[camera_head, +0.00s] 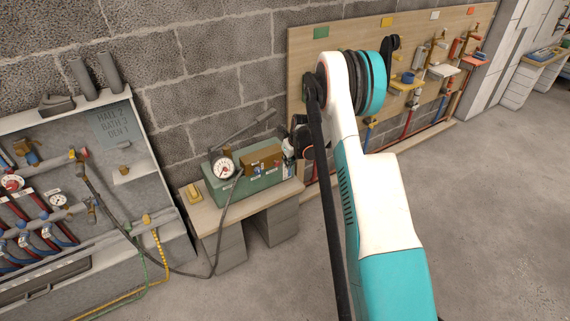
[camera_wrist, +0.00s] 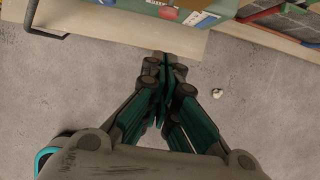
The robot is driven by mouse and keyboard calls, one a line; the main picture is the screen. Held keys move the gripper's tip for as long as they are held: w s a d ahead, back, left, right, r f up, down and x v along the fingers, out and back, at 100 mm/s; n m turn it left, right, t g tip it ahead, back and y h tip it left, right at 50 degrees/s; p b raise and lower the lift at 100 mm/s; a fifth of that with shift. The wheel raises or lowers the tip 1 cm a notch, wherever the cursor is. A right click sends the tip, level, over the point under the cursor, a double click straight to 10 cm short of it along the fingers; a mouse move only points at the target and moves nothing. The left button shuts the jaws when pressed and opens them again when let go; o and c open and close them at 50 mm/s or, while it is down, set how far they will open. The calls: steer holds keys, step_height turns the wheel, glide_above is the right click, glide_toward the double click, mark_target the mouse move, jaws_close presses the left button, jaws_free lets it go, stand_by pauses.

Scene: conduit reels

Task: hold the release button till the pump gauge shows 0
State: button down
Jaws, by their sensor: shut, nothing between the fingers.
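The green pump (camera_head: 240,187) stands on a small bench, with a round white-faced gauge (camera_head: 222,168) at its left end. A red needle shows on the dial, but its reading is too small to tell. In the wrist view the pump's edge (camera_wrist: 135,4) is at the top, with a red round part (camera_wrist: 168,13) on it; I cannot tell whether this is the release button. My gripper (camera_wrist: 168,60) is shut and empty, its tips over the bench's front edge, apart from the pump's controls. In the head view my arm hides most of the gripper.
The bench top (camera_head: 207,217) holds a yellow block (camera_head: 194,193) left of the pump. A dark hose (camera_head: 216,240) runs from the pump to the manifold panel (camera_head: 125,148) at left. A board with valves (camera_head: 300,60) stands behind. A small white object (camera_wrist: 217,93) lies on the floor.

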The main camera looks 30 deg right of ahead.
steer(key=shift+p+v, duration=0.3)
steer(key=shift+v, duration=1)
steer(key=s+a+r+n+t, duration=0.1)
steer(key=s+a+r+n, duration=0.4)
steer(key=r, duration=0.4)
steer(key=s+a+r+n+h, duration=0.1)
steer(key=s+a+r+n, duration=0.4)
steer(key=r, duration=0.4)
steer(key=s+a+r+n+t, duration=0.1)
steer(key=s+a+r+n, duration=0.4)
steer(key=r, duration=0.4)
steer(key=s+a+r+n, duration=0.2)
steer(key=s+a+n, duration=0.3)
steer(key=s+n, duration=0.5)
steer(key=s+a+r+n, duration=0.2)
steer(key=s+a+n, duration=0.3)
steer(key=s+n, duration=0.5)
steer(key=s, duration=0.3)
steer(key=shift+s+a+n+t+y, duration=0.25)
steer(key=shift+s+n+t+y, duration=0.05)
steer(key=shift+t+y, duration=0.1)
